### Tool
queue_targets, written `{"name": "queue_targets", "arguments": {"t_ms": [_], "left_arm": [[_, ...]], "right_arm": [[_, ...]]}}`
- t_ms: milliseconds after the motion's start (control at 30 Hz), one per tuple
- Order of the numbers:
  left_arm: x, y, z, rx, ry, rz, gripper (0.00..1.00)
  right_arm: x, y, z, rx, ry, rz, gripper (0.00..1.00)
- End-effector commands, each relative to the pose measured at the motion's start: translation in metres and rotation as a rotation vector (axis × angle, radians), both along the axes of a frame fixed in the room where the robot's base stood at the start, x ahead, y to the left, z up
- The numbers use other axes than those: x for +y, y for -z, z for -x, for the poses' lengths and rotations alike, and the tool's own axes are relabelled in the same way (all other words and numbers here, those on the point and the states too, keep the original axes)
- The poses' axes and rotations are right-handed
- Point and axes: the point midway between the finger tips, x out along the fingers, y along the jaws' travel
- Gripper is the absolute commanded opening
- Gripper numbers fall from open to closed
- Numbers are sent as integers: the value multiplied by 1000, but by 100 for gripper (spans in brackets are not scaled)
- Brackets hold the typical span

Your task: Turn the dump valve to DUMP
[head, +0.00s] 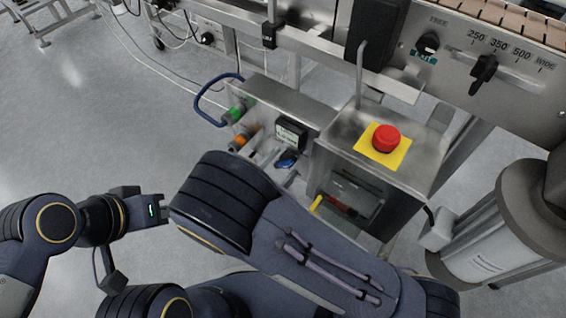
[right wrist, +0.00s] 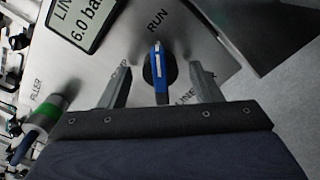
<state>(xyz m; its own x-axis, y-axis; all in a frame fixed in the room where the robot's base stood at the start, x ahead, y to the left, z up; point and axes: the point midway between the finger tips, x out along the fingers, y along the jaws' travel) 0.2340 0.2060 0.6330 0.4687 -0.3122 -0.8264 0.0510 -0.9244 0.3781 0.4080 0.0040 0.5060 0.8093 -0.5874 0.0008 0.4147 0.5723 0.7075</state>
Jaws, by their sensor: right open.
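The dump valve (right wrist: 157,66) is a blue lever on a dark round hub, set on a metal panel. In the right wrist view its narrow upper end, with a white mark, points toward the word RUN. A partly covered word ending in P is left of it, and LINE is below right. It also shows small and blue in the head view (head: 287,160). My right gripper (right wrist: 160,78) is open, its fingers on either side of the lever with gaps. My left gripper (head: 150,208) is at the left of the head view, away from the panel; its fingertips are unclear.
A pressure display (right wrist: 85,20) sits beside the valve. A red emergency button (head: 385,138) on a yellow plate tops the box to the right. Open floor lies left.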

Motion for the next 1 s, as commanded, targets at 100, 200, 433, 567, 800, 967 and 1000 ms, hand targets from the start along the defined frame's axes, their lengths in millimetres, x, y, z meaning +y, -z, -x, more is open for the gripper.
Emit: {"name": "queue_targets", "arguments": {"t_ms": [100, 200, 433, 567, 800, 967, 1000], "left_arm": [[0, 0, 0, 0, 0, 0, 0], [0, 0, 0, 0, 0, 0, 0], [0, 0, 0, 0, 0, 0, 0], [0, 0, 0, 0, 0, 0, 0], [0, -1, 0, 0, 0, 0, 0], [0, -4, 0, 0, 0, 0, 0], [0, -5, 0, 0, 0, 0, 0]], "right_arm": [[-4, 0, -5, 1, 1, 0, 58], [-5, 0, -6, 1, -1, 0, 58], [-5, 0, -6, 1, 0, -1, 49], [-5, 0, -6, 1, 1, 0, 32], [-5, 0, -6, 2, 1, 2, 13], [-5, -1, -6, 16, 1, 21, 13], [-5, -1, -6, 25, 1, 33, 13]]}}
